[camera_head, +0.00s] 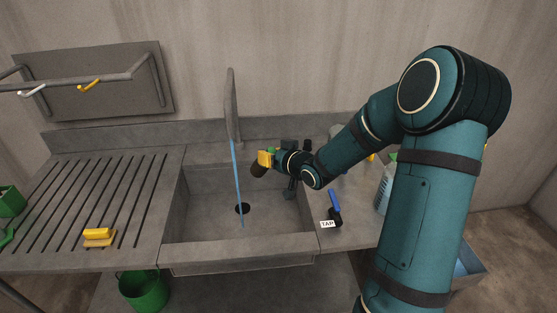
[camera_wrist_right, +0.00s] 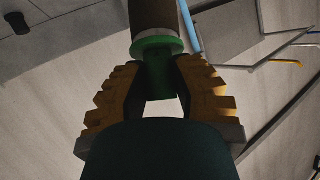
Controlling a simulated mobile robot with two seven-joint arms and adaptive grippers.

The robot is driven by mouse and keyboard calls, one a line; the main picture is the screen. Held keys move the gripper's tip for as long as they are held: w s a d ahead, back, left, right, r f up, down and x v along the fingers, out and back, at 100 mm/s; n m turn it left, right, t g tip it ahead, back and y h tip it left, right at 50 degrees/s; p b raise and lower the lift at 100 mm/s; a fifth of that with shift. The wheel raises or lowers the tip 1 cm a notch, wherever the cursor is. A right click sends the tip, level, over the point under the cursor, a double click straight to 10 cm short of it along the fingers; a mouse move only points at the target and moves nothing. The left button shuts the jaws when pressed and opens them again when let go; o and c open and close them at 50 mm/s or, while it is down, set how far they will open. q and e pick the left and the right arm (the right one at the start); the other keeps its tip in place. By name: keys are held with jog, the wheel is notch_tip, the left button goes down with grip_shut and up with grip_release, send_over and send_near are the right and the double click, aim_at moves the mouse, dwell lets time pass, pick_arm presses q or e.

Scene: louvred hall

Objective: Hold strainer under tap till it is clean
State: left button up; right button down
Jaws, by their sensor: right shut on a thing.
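The strainer (camera_head: 258,171) is a small dark brown piece over the sink basin (camera_head: 203,195), just right of the running water. In the right wrist view the strainer (camera_wrist_right: 155,14) is a brown cylinder with a green collar and green handle. My right gripper (camera_head: 266,158), with yellow ridged fingers, is shut on that handle; it also shows in the right wrist view (camera_wrist_right: 159,75). The tall grey tap (camera_head: 231,105) runs a thin blue stream (camera_head: 238,180) down near the drain. The strainer appears apart from the stream. Its inside is hidden. My left gripper is not seen.
A blue lever (camera_head: 335,200) with a TAP label (camera_head: 328,224) is right of the basin. Yellow sponge-like blocks (camera_head: 97,235) lie on the slotted drainboard (camera_head: 125,190). A green bucket (camera_head: 145,290) stands below. A rail with hooks (camera_head: 75,82) is at upper left.

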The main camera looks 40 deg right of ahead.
jog(key=w, duration=0.1)
jog(key=w+a+b, duration=0.1)
jog(key=w, duration=0.1)
jog(key=w+f, duration=0.1)
jog(key=shift+w+a, duration=0.2)
jog(key=shift+a, duration=0.2)
jog(key=shift+w+a+f+b, duration=0.15)
jog(key=shift+w+b, duration=0.15)
jog(key=shift+w, duration=0.05)
jog(key=shift+w+a+f+b, duration=0.1)
jog(key=shift+w+b, duration=0.2)
jog(key=shift+w, duration=0.05)
jog(key=shift+w+a+f+b, duration=0.1)
jog(key=shift+w+a+b, duration=0.25)
jog(key=shift+w, duration=0.3)
jog(key=shift+w+a+f+b, duration=0.15)
jog(key=shift+w+b, duration=0.25)
jog(key=shift+w, duration=0.2)
jog(key=shift+w+d+r, duration=0.1)
jog(key=shift+d, duration=0.15)
jog(key=shift+w+d, duration=0.15)
jog(key=shift+d, duration=0.2)
jog(key=shift+a, duration=0.15)
jog(key=shift+s+a+b, duration=0.25)
jog(key=shift+a+b, duration=0.2)
jog(key=shift+w+d, duration=0.1)
jog(key=shift+d, duration=0.1)
